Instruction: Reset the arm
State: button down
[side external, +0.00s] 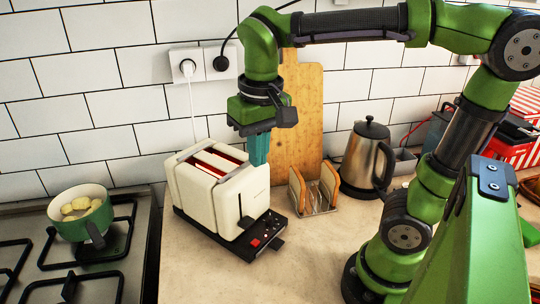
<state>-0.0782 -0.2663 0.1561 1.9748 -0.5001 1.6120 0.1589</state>
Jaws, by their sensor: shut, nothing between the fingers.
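My gripper (260,150) points straight down with its teal fingers together, holding nothing. It is over the right rear part of a cream toaster (215,190), close to its top right edge. I cannot tell whether the fingertips touch the toaster. The toaster stands on a black base on the counter, and its long slots show dark red inside. My green arm reaches in from the right, bent high over the counter.
A wire rack with bread slices (314,191) stands right of the toaster, before a wooden board (298,115). A steel kettle (366,160) is behind my arm's left side. A green pot (82,212) sits on the hob at left. The front counter (290,270) is clear.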

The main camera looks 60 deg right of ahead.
dwell(0.3)
jog(key=s+d+f+t, duration=0.1)
jog(key=t, duration=0.1)
jog(key=s+d+f+t+y, duration=0.1)
jog(key=t, duration=0.1)
jog(key=s+d+f+t+y, duration=0.1)
jog(key=t, duration=0.1)
jog(key=shift+f+n, duration=0.1)
jog(key=shift+n, duration=0.2)
